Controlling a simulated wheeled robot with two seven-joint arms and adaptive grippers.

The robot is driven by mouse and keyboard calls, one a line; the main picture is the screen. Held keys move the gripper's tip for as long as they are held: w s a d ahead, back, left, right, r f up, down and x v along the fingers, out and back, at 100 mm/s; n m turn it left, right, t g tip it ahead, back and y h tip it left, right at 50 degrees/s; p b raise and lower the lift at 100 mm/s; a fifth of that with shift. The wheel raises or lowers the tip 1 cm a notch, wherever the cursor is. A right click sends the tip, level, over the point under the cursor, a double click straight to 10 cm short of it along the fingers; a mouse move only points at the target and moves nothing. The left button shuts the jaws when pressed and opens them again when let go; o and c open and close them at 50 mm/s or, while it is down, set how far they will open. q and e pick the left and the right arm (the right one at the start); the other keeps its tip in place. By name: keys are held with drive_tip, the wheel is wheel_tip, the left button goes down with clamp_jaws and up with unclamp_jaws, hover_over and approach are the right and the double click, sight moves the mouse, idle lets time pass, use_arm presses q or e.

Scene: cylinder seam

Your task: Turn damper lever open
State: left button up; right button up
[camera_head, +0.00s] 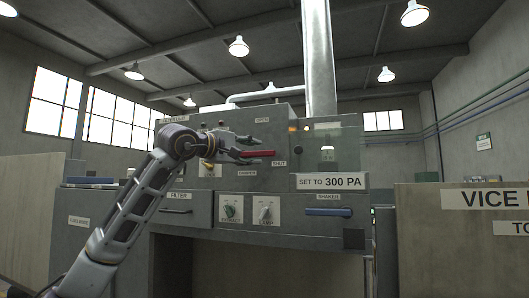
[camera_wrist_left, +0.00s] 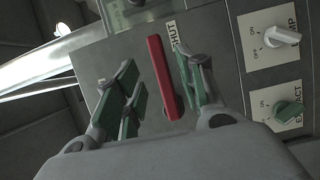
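The red damper lever (camera_head: 259,153) lies roughly level on the grey panel, its free end pointing right at the SHUT label (camera_head: 279,163). The OPEN label (camera_head: 262,119) is above it. My left gripper (camera_head: 247,150) is at the lever. In the left wrist view the lever (camera_wrist_left: 162,75) runs between the two fingers of the open gripper (camera_wrist_left: 160,80), one finger on each side. Small gaps show beside the lever, so it does not look gripped. The SHUT label (camera_wrist_left: 179,40) shows near the lever's end. My right gripper is not in view.
Below are the EXTRACT knob (camera_head: 231,208), the LAMP knob (camera_head: 265,211) and a blue handle (camera_head: 328,212). A sign reading SET TO 300 PA (camera_head: 332,181) is right of the lever. A metal duct (camera_head: 319,60) rises above the cabinet.

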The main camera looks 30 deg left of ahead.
sight(263, 153)
use_arm(q)
drive_tip(key=shift+w+d+p, duration=0.2)
drive_tip(key=shift+w+p, duration=0.1)
drive_tip(key=shift+w, duration=0.8)
drive_tip(key=shift+w+d+p, duration=0.15)
drive_tip(key=shift+w+p, duration=0.1)
drive_tip(key=shift+w, duration=0.85)
drive_tip(key=shift+w+d+p, duration=0.2)
drive_tip(key=shift+w+p, duration=0.1)
drive_tip(key=shift+w, duration=0.8)
drive_tip(key=c, duration=0.9)
clamp_jaws()
